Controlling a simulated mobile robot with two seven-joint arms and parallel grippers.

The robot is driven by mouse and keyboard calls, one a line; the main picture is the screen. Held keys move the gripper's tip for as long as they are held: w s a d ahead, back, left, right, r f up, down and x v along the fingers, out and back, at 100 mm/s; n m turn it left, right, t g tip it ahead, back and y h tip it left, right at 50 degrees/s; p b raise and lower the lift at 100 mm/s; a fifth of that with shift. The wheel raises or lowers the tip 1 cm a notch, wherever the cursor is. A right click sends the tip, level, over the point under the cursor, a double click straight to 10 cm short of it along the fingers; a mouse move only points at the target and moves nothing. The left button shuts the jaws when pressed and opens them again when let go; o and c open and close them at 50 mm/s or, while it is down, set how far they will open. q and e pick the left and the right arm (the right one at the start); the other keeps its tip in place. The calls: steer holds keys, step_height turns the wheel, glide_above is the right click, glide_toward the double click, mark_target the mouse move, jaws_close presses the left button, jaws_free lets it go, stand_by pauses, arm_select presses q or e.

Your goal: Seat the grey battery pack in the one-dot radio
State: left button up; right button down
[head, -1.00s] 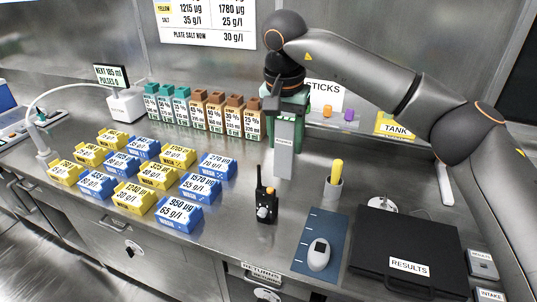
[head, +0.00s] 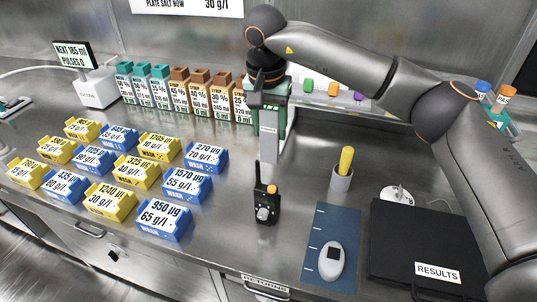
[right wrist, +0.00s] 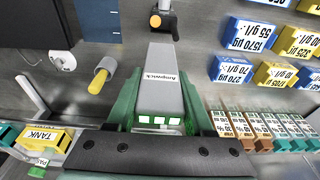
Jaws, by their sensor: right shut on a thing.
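The radio (head: 266,207) stands upright on the bench, black with an antenna, an orange knob and a pale round part on its front. Its dot marking is too small to read. It shows partly at the top of the right wrist view (right wrist: 167,22). The grey battery pack (head: 268,146) hangs upright in my right gripper (head: 270,104), behind the radio in the head view and apart from it. In the right wrist view the pack (right wrist: 160,80) sits between the green fingers, with lit green cells at its near end. My left gripper is out of view.
Yellow and blue boxes (head: 164,218) fill the left of the bench. A row of labelled bottles (head: 201,95) stands behind. A grey cup with a yellow stick (head: 342,178), a blue mat (head: 322,278) with a white device, and a black RESULTS case (head: 420,235) lie right.

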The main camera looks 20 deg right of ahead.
mark_target(269, 160)
steer(key=f+b, duration=0.1)
steer(key=f, duration=0.5)
steer(key=shift+w+b, duration=0.2)
steer(key=shift+b, duration=0.15)
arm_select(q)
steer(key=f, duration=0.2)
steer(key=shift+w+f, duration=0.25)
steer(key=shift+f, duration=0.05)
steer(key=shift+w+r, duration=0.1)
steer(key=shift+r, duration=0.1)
arm_select(e)
steer(key=shift+f+b, duration=1.05)
steer(key=shift+f, duration=0.8)
steer(key=shift+f+b, duration=0.55)
steer(key=shift+f, duration=0.4)
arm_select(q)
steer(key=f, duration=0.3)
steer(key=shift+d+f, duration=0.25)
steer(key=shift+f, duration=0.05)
arm_select(e)
steer(key=shift+f, duration=0.15)
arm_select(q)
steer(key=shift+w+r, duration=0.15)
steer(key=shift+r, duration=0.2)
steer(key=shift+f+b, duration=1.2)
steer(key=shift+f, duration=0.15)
arm_select(e)
steer(key=shift+f, duration=2.05)
